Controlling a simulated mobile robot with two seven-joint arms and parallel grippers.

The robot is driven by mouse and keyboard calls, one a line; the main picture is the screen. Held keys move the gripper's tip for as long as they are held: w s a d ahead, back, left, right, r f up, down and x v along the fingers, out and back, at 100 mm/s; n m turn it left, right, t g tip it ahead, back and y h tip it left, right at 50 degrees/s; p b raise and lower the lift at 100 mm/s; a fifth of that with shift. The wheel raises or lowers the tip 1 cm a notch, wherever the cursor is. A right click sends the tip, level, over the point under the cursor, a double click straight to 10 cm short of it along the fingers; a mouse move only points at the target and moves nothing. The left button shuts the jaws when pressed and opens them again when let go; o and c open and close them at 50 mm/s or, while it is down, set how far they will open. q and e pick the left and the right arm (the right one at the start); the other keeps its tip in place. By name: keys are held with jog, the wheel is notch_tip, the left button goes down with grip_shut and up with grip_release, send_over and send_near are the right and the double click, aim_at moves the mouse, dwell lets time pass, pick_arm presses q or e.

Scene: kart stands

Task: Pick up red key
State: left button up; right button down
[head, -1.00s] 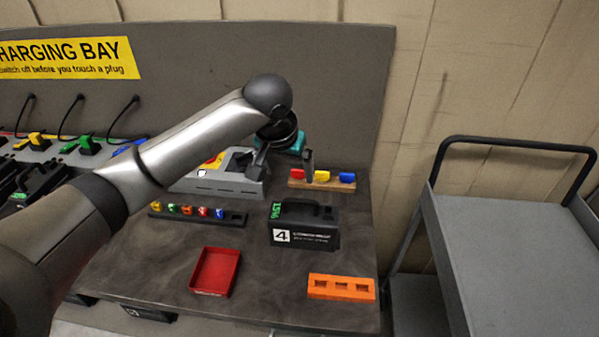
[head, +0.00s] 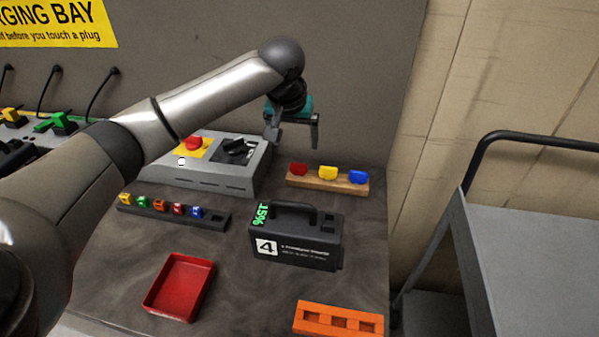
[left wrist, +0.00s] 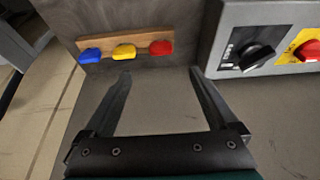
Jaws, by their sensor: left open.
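The red key (head: 299,169) sits at the left end of a wooden rack (head: 340,184), beside a yellow key (head: 328,172) and a blue key (head: 358,177). My left gripper (head: 293,145) is open and empty, above and a little behind the rack. In the left wrist view the red key (left wrist: 161,48) is at the right end of the rack (left wrist: 141,42), beyond the open fingers (left wrist: 160,75) and between their lines. The yellow key (left wrist: 124,52) and blue key (left wrist: 90,56) are to its left. My right gripper is not in view.
A grey switch box (head: 205,180) with a red knob and black dial stands left of the rack. In front are a black case (head: 297,240) marked 4, a strip of small coloured pieces (head: 173,214), a red tray (head: 180,287) and an orange block (head: 338,318). A grey cart (head: 530,250) stands right.

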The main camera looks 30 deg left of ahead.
pick_arm(q)
jog(key=b, duration=0.1)
send_over(298, 165)
jog(key=s, duration=0.2)
notch_tip(298, 165, down, 6)
jog(key=x, duration=0.1)
jog(key=b+x, duration=0.1)
jog(key=x, duration=0.1)
jog(key=b+x, duration=0.1)
jog(key=x, duration=0.1)
jog(key=shift+d, duration=0.3)
jog(key=c, duration=1.4)
